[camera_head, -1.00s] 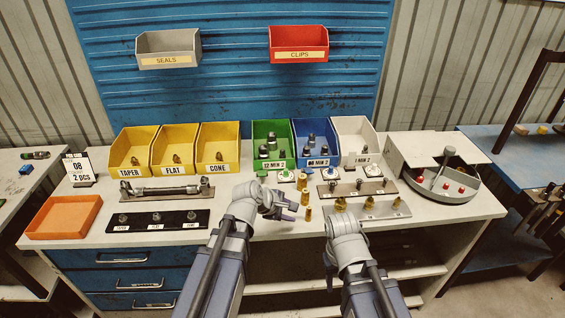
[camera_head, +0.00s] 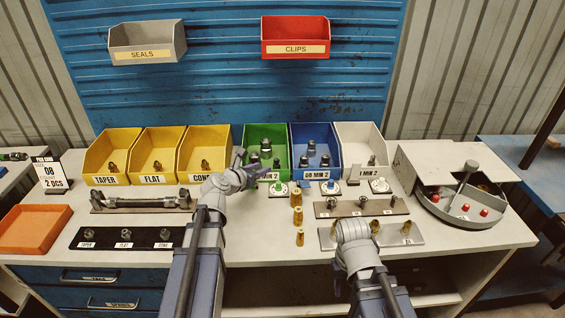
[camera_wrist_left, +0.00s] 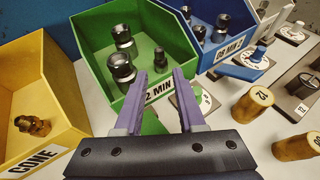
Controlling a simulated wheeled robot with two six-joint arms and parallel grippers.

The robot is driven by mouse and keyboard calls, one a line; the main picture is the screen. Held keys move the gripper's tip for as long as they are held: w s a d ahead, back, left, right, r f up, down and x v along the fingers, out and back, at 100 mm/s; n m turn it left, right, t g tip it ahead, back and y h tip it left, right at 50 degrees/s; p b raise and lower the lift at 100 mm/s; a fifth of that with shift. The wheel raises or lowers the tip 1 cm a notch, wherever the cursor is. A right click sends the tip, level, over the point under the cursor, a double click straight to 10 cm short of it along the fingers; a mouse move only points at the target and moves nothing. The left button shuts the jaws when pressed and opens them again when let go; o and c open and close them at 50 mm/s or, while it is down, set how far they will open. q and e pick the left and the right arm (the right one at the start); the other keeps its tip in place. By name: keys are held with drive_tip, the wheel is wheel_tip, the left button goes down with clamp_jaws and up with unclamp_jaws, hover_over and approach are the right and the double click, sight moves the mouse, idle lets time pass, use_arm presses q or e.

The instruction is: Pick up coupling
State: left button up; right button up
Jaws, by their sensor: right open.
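The green bin (camera_head: 267,131) holds dark metal couplings (camera_head: 266,146). In the left wrist view, three couplings (camera_wrist_left: 121,67) stand inside the green bin (camera_wrist_left: 90,75), the nearest one (camera_wrist_left: 160,58) close to the front wall. My left gripper (camera_head: 247,164) is at the front of the green bin. In the left wrist view its two purple fingers (camera_wrist_left: 163,82) are apart with nothing between them, over the bin's front label. My right gripper (camera_head: 352,228) is low over the front plate at right; its fingers are mostly hidden by its wrist.
Yellow bins (camera_head: 158,150) stand left of the green bin, a blue bin (camera_head: 315,130) and a white bin (camera_head: 360,130) right. Brass pieces (camera_head: 297,215) and small fixtures (camera_head: 329,188) stand in front. A grey round machine (camera_head: 470,222) is at far right, an orange tray (camera_head: 35,245) at left.

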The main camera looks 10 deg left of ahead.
sight(275, 161)
use_arm(q)
drive_tip(key=shift+w, duration=0.3)
drive_tip(key=b+x, duration=0.1)
drive_tip(key=x, duration=0.2)
drive_tip(key=shift+w+f+b, duration=0.15)
drive_tip(key=shift+w+b, duration=0.1)
drive_tip(key=shift+b, duration=0.1)
drive_tip(key=shift+w+d+f, duration=0.1)
drive_tip(key=shift+w+d, duration=0.05)
drive_tip(key=shift+w, duration=0.25)
drive_tip(key=b+x, duration=0.3)
drive_tip(key=x, duration=0.4)
drive_tip(key=shift+w+f, duration=0.1)
drive_tip(key=shift+w, duration=0.05)
drive_tip(key=shift+c, duration=0.3)
clamp_jaws()
